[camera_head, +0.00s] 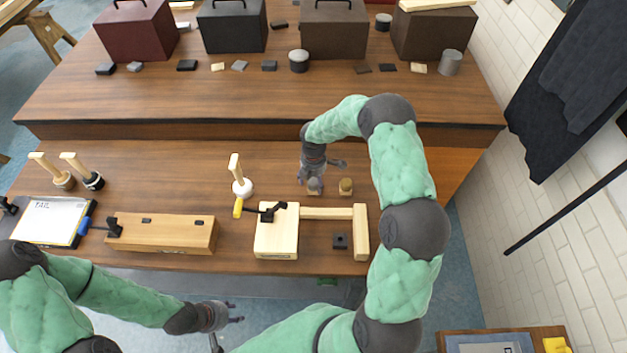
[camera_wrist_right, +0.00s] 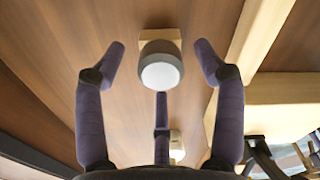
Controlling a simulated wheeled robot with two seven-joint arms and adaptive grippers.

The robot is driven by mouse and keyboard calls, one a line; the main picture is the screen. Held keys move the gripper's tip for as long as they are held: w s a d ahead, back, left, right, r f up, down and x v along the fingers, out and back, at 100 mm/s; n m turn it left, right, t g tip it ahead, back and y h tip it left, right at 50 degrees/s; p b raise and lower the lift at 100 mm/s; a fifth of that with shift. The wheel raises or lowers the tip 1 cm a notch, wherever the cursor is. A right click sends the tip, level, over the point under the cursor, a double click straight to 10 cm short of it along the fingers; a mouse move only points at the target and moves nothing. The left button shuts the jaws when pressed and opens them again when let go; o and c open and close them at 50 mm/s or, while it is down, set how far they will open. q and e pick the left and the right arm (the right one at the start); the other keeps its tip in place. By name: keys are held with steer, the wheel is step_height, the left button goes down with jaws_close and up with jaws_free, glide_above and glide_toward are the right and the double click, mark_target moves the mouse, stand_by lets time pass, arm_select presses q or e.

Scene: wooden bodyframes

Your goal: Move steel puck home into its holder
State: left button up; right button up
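A grey puck (camera_wrist_right: 160,68) with a pale round end stands on a small wooden block (camera_wrist_right: 160,35) in the right wrist view. In the head view the puck (camera_head: 314,184) is largely covered by my right gripper (camera_head: 315,180). My right gripper (camera_wrist_right: 161,75) is open, its fingers spread around the puck with visible gaps at both sides. A small dark square piece (camera_head: 340,241) with a round mark lies inside a pale wooden frame (camera_head: 361,235); I cannot tell which piece is the holder. My left gripper (camera_head: 236,312) is open and empty in front of the bench.
A raised shelf (camera_head: 260,127) runs behind.

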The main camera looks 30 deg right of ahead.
mark_target(314, 181)
step_height(314, 181, up, 12)
stand_by(0.7)
steer(key=shift+r, duration=0.1)
stand_by(0.7)
